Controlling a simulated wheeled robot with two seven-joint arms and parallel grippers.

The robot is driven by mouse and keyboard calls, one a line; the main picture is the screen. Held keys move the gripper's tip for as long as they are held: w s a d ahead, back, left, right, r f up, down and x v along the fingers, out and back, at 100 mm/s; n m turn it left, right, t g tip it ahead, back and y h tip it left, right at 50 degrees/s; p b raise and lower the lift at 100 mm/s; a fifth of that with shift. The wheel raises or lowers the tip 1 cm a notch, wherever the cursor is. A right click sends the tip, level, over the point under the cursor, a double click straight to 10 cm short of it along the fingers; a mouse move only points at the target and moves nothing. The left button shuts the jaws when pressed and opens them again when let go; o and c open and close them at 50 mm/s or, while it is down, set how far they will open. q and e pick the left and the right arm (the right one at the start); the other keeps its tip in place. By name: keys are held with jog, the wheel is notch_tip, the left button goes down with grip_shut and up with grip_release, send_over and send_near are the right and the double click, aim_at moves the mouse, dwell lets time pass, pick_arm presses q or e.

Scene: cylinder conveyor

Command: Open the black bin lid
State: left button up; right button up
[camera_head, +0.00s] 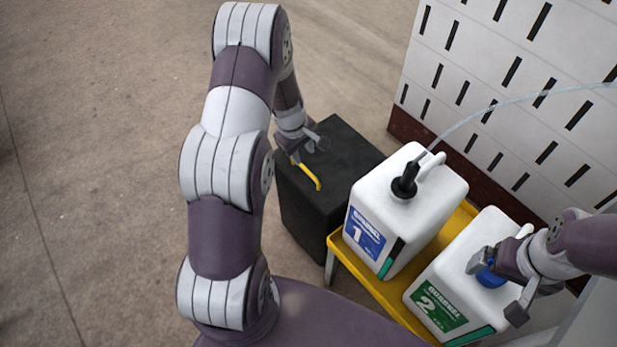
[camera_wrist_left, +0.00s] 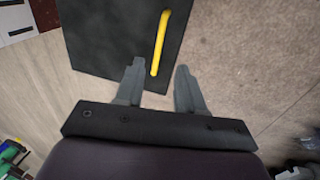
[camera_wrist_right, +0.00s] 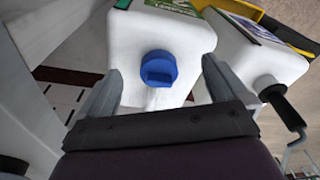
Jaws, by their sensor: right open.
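The black bin (camera_head: 345,155) stands on the floor, its lid closed, with a yellow bar handle (camera_head: 312,178) on the lid. My left gripper (camera_head: 308,143) is at the lid, close to the handle's far end. In the left wrist view the handle (camera_wrist_left: 161,38) runs along the black lid (camera_wrist_left: 105,40), and its near end lies between the spread fingers of the left gripper (camera_wrist_left: 158,70). I cannot tell whether they touch it. My right gripper (camera_head: 498,288) is open, its fingers on either side of the blue cap (camera_wrist_right: 158,70) of jug 2 (camera_head: 440,295).
White jug 1 (camera_head: 425,215), with a black spout and a clear hose (camera_head: 520,97), stands beside the bin. Both jugs stand on a yellow tray (camera_head: 345,258). A white slotted panel (camera_head: 480,85) rises behind. The floor (camera_head: 90,180) left of the bin is clear.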

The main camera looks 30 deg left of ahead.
aim_at(309, 173)
pick_arm(q)
jog(key=f+b, duration=0.1)
jog(key=f, duration=0.2)
jog(key=w+f+b, duration=0.1)
jog(key=f, duration=0.6)
jog(key=shift+w+d+b, duration=0.35)
jog(key=shift+w+b, duration=0.05)
pick_arm(e)
notch_tip(309, 173, down, 3)
jog(key=shift+f, duration=0.1)
pick_arm(q)
grip_shut()
